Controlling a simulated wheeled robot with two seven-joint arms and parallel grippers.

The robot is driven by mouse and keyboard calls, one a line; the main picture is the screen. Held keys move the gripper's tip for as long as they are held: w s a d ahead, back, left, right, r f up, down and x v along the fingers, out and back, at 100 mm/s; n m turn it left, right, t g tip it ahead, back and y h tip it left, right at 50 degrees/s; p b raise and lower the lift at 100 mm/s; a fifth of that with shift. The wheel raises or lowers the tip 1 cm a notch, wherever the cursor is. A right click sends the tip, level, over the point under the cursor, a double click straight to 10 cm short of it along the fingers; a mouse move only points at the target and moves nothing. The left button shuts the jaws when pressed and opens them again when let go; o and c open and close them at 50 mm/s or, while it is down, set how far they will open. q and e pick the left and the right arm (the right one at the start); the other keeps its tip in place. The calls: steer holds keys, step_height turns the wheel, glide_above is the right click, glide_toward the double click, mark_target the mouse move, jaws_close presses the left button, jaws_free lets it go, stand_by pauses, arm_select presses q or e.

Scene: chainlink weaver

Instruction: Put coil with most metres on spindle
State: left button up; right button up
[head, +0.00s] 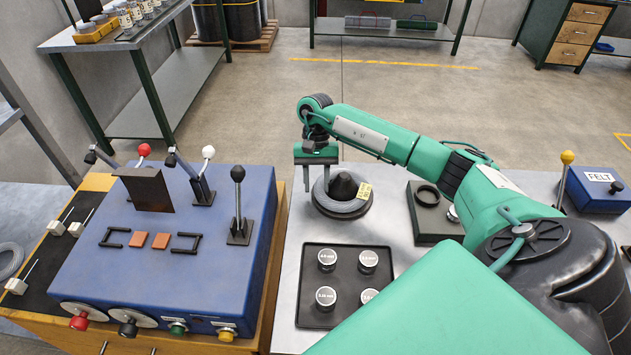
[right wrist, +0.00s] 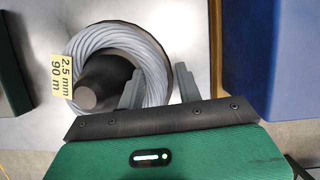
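A grey wire coil (head: 338,207) lies flat around a black cone-shaped spindle (head: 343,184) on a round dark base. In the right wrist view the coil (right wrist: 111,38) carries a yellow tag (right wrist: 63,75) reading 2.5 mm, 90 m. My right gripper (head: 317,187) is over the coil's left side, fingers pointing down. In the right wrist view my right gripper (right wrist: 159,90) is open, one finger towards the cone and one outside the ring; contact is unclear. Another grey coil (head: 9,262) shows partly at the left edge, with no readable tag. My left gripper is out of view.
A blue console (head: 90,260) with levers stands on the left. A black tray (head: 308,313) with several labelled round pieces lies in front of the spindle. A dark box with a black ring (head: 428,195) is to the right. A FELT box (head: 597,190) stands far right.

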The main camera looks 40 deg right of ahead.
steer(key=shift+s+d, duration=0.2)
steer(key=shift+d, duration=0.25)
steer(key=shift+w+d+r, duration=0.1)
steer(key=shift+w+r, duration=0.1)
steer(key=shift+r, duration=0.05)
steer(key=b+v, duration=0.3)
steer(key=v, duration=0.4)
steer(key=shift+s+d+r, duration=0.1)
steer(key=shift+w+a+v, duration=0.1)
steer(key=shift+a+v, duration=0.05)
steer(key=shift+v, duration=0.85)
steer(key=shift+w+a+v, duration=0.1)
steer(key=shift+a+v, duration=0.05)
steer(key=shift+v, duration=0.8)
steer(key=shift+w+a+v, duration=0.1)
steer(key=shift+a+v, duration=0.05)
steer(key=shift+v, duration=0.85)
steer(key=shift+s, duration=0.1)
